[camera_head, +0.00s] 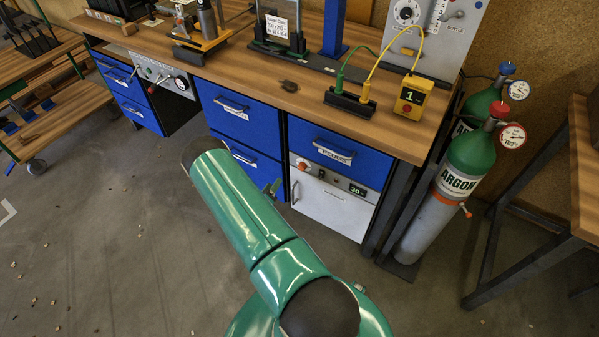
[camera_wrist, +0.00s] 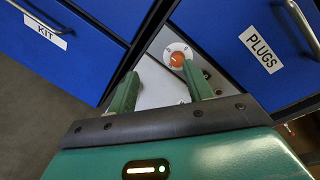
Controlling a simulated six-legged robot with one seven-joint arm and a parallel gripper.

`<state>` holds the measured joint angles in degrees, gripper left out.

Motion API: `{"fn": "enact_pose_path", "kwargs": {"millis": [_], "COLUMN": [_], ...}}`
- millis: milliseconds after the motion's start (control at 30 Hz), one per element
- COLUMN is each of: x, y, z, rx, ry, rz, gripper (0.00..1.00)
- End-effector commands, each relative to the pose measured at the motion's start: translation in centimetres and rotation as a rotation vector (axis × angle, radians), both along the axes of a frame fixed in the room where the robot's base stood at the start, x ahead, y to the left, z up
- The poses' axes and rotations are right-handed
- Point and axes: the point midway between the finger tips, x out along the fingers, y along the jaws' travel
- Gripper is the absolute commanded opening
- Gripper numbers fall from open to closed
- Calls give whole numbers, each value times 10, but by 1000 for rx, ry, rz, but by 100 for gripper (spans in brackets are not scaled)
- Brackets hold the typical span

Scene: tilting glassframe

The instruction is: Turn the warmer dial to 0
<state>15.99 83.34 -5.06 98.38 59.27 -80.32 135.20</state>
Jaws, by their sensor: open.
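The warmer (camera_head: 332,205) is a white-fronted unit under the PLUGS drawer, with a display (camera_head: 357,190) that seems to read 30. Its orange dial (camera_head: 303,165) sits at the upper left of its panel. In the wrist view the orange dial (camera_wrist: 177,59) sits on a white disc with small marks too small to read surely. My gripper (camera_wrist: 158,82) is open and empty, its two green fingers apart. The dial appears beyond the fingertips, close to the right one, with no clear contact. In the head view my green arm hides most of my gripper (camera_head: 273,187).
The blue PLUGS drawer (camera_head: 338,152) has a protruding handle and also shows in the wrist view (camera_wrist: 262,45). The blue KIT drawer (camera_wrist: 60,45) is at left. A white door with a handle lies below the panel. Argon bottles (camera_head: 462,170) stand right of the bench. The floor before it is clear.

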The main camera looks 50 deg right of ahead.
Motion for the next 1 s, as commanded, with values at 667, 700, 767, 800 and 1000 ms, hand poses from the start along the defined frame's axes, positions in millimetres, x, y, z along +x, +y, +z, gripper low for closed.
{"fn": "enact_pose_path", "kwargs": {"millis": [667, 700, 767, 800, 1000], "x": [-40, -39, -36, -35, -29], "y": [-64, -72, -83, -91, -123], "z": [-28, -28, -28, -28, -28], "rx": [-95, -94, -95, -93, -93], "ry": [-91, -91, -92, -91, -90], "rz": [-68, -67, -67, -68, -67], "gripper": [51, 51, 51, 51, 51]}}
